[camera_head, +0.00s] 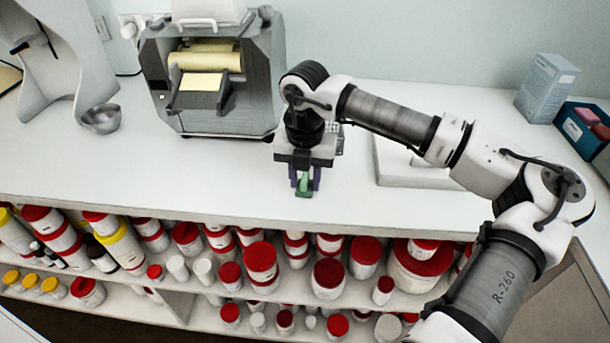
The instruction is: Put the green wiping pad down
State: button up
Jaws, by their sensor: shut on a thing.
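My gripper (304,183) points down over the white counter, near its front edge. It is shut on the green wiping pad (303,187), which shows as a small green piece between the purple fingers. Most of the pad is hidden by the gripper. I cannot tell whether the pad touches the counter (235,180) or hangs just above it.
A grey label printer (265,85) stands behind and left of my gripper. A flat white device (410,175) lies to the right. A carton (545,90) and a dark box (580,140) are at far right. Shelves of red-lidded jars (262,262) lie below. Counter left of the gripper is clear.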

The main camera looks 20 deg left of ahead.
aim_at(304, 176)
jog(key=shift+f, duration=0.2)
jog(key=o, duration=0.9)
jog(key=shift+r+p, duration=0.2)
jog(key=shift+p, duration=0.15)
notch_tip(304, 176, up, 14)
jog(key=b, duration=0.3)
jog(key=shift+s+a+f, duration=0.1)
jog(key=shift+f, duration=0.15)
